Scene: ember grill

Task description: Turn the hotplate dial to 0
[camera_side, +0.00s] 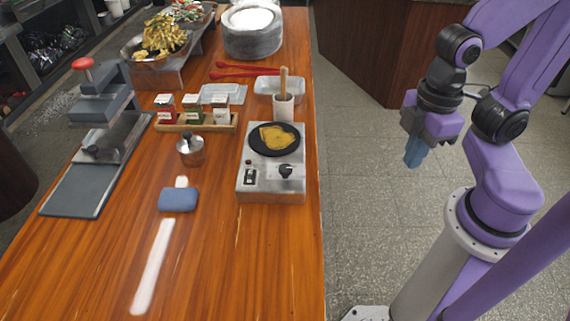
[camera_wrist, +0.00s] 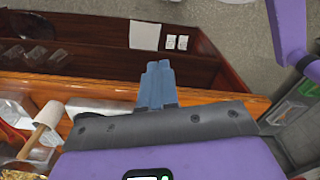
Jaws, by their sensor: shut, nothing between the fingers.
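The hotplate (camera_side: 244,190) is a silver box on the wooden counter, with a round black plate (camera_side: 258,149) on top holding a yellow, flat piece of food (camera_side: 275,136). Its black dial (camera_side: 286,171) is on the front panel at the right, beside a black switch (camera_side: 250,177) at the left. The dial's exact setting is too small to read. My gripper (camera_side: 413,159) hangs over the floor to the right of the counter, well apart from the hotplate. Its blue fingers are together and empty; they also show in the wrist view (camera_wrist: 156,84).
A cup with a wooden handle (camera_side: 283,105) stands right behind the hotplate. A spice rack (camera_side: 205,122), metal pot (camera_side: 190,150), blue sponge (camera_side: 178,199) and press (camera_side: 105,135) are to the left. The counter's front and the space between my gripper and the counter are clear.

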